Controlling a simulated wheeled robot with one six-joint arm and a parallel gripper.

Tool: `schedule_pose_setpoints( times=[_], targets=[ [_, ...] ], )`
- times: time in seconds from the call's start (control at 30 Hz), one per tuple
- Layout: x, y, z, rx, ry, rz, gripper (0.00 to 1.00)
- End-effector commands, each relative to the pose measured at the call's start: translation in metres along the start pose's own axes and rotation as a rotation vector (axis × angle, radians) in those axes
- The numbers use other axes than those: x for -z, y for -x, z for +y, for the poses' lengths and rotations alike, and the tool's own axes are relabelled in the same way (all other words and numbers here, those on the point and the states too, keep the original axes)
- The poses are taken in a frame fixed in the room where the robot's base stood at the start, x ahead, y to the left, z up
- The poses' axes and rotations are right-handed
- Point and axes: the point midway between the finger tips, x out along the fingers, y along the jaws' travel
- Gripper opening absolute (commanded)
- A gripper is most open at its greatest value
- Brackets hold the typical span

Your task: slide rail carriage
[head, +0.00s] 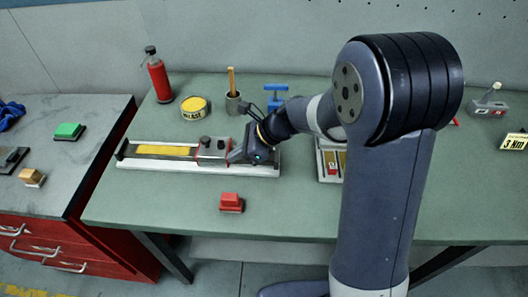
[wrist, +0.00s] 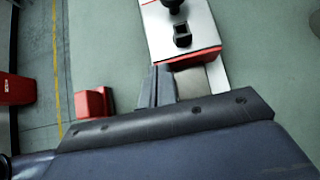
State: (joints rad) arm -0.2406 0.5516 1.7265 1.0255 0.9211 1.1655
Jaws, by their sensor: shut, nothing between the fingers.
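The carriage (head: 213,149) is a silver block with red end edges and black knobs on top. It sits on the right half of a long pale rail (head: 135,164) with a yellow strip showing to its left. In the wrist view the carriage (wrist: 180,30) is at the top, its red end face towards me. My gripper (head: 236,156) is shut and empty at the carriage's right end, over the rail. In the wrist view its fingertips (wrist: 157,72) are close to the red end; I cannot tell whether they touch. My gripper body hides the rail's right part there.
A red block (head: 231,203) lies in front of the rail and also shows in the wrist view (wrist: 93,103). Behind the rail stand a yellow tape roll (head: 194,108), a grey cup (head: 234,104) and a red bottle (head: 159,78). A tray (head: 328,163) is to the right.

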Motion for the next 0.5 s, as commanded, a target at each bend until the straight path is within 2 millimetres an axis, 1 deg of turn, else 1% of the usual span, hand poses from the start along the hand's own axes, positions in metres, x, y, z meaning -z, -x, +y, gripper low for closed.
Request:
schedule_pose_setpoints(
  times=[0.03, 0.2, 0.4, 0.5],
  targets=[
    [-0.017, -0.014, 0.002, -0.008, 0.007, 0.000, 0.00],
    [-0.058, -0.055, 0.002, -0.007, 0.005, 0.000, 0.00],
    [-0.100, -0.096, 0.001, -0.004, 0.004, 0.000, 0.00],
    [-0.115, -0.112, 0.001, -0.002, 0.003, 0.000, 0.00]
  ],
)
